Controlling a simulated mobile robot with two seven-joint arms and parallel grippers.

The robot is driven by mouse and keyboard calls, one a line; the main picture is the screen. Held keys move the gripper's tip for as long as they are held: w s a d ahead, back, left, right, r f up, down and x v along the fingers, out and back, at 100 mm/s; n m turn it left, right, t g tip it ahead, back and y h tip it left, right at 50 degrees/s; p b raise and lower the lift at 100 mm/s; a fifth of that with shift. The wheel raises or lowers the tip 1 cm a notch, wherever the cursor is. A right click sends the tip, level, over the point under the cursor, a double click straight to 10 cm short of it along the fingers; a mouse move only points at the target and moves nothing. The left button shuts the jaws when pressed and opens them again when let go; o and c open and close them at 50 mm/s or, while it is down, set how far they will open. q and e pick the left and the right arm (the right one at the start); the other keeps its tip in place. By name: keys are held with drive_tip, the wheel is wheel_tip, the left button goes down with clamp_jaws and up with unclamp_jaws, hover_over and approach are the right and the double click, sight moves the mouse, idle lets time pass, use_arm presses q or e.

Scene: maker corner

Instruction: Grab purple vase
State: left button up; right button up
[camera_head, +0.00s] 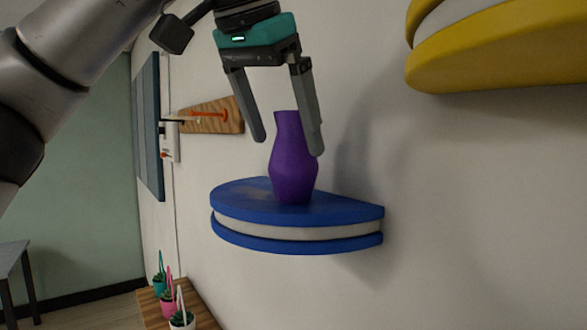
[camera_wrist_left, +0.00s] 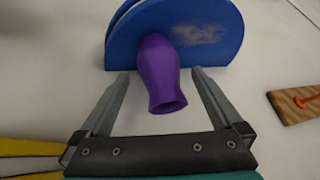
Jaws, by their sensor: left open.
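The purple vase (camera_head: 293,165) stands upright on a blue and white half-round wall shelf (camera_head: 240,212). My left gripper (camera_head: 290,146) is above the vase and points down, its fingers apart. One finger hangs to the left of the vase's neck and the other overlaps its right side in the head view. In the left wrist view, the vase (camera_wrist_left: 160,75) shows between the two open fingers (camera_wrist_left: 160,75), with its mouth toward the camera and a gap on each side. The blue shelf (camera_wrist_left: 215,40) lies beyond it. My right gripper is not in view.
A yellow wall shelf (camera_head: 500,55) juts out at the upper right. A wooden board with an orange item (camera_head: 232,118) is on the wall behind the gripper. Small potted plants (camera_head: 168,303) stand on a low wooden surface at the lower left. The shelf around the vase is clear.

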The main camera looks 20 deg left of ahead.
sight(294, 165)
use_arm(q)
drive_tip(key=shift+w+f, duration=0.2)
drive_tip(key=shift+f, duration=0.1)
drive_tip(key=shift+w+d+f, duration=0.1)
drive_tip(key=shift+w+f, duration=0.05)
drive_tip(key=shift+f, duration=0.1)
drive_tip(key=x, duration=0.3)
drive_tip(key=shift+f, duration=0.35)
drive_tip(key=shift+w+d+f, duration=0.1)
drive_tip(key=shift+w+f, duration=0.25)
drive_tip(key=shift+f, duration=0.05)
drive_tip(key=shift+c, duration=0.6)
drive_tip(key=c, duration=1.2)
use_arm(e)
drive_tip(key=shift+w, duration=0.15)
use_arm(q)
drive_tip(key=shift+r, duration=0.1)
